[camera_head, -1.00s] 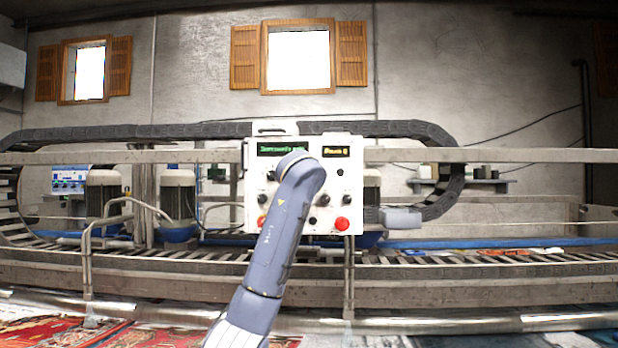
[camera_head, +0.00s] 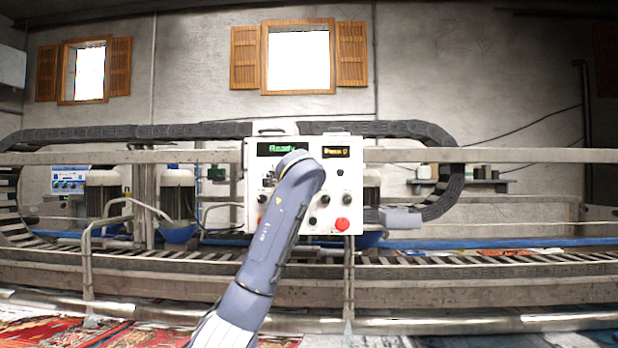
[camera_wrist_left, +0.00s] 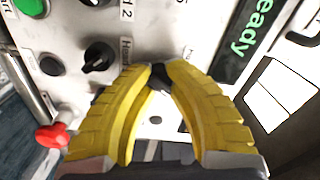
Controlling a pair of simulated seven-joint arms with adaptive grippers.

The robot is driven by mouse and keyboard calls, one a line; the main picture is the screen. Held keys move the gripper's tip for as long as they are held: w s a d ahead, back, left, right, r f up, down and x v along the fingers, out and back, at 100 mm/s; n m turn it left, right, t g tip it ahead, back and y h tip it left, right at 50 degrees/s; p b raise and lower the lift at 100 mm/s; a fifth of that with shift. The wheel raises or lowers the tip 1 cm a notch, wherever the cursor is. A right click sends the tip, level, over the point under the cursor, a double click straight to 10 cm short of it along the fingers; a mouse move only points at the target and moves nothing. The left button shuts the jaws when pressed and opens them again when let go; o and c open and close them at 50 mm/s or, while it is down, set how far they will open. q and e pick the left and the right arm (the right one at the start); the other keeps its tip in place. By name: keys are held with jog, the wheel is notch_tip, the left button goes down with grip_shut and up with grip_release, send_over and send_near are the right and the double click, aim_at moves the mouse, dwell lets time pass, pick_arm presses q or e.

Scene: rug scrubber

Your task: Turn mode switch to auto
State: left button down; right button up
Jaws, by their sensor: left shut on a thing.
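The white control panel (camera_head: 325,178) stands in front of me in the head view, with its green display (camera_head: 283,148) reading "Ready". My left arm crosses the panel's left half and mostly hides its gripper there. In the left wrist view, my left gripper (camera_wrist_left: 160,68) has its yellow fingers closed on a black switch knob (camera_wrist_left: 159,79) below the display. The fingers cover much of the knob, so its pointing direction and label cannot be read. My right gripper is not in view.
Another black knob (camera_wrist_left: 98,56) sits beside the held one, with a red knob (camera_wrist_left: 52,135) and a green button (camera_wrist_left: 33,6) nearby. A red button (camera_head: 342,224) is at the panel's lower right. Metal rails (camera_head: 480,156) run across the scene.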

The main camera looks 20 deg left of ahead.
pick_arm(q)
jog(key=shift+w+a+f+m, duration=0.1)
jog(key=shift+f+m, duration=0.2)
jog(key=shift+m, duration=0.3)
jog(key=c, duration=1.5)
grip_release()
jog(key=shift+a+r, duration=0.1)
jog(key=o, duration=0.4)
jog(key=shift+r, duration=0.15)
jog(key=v, duration=1.2)
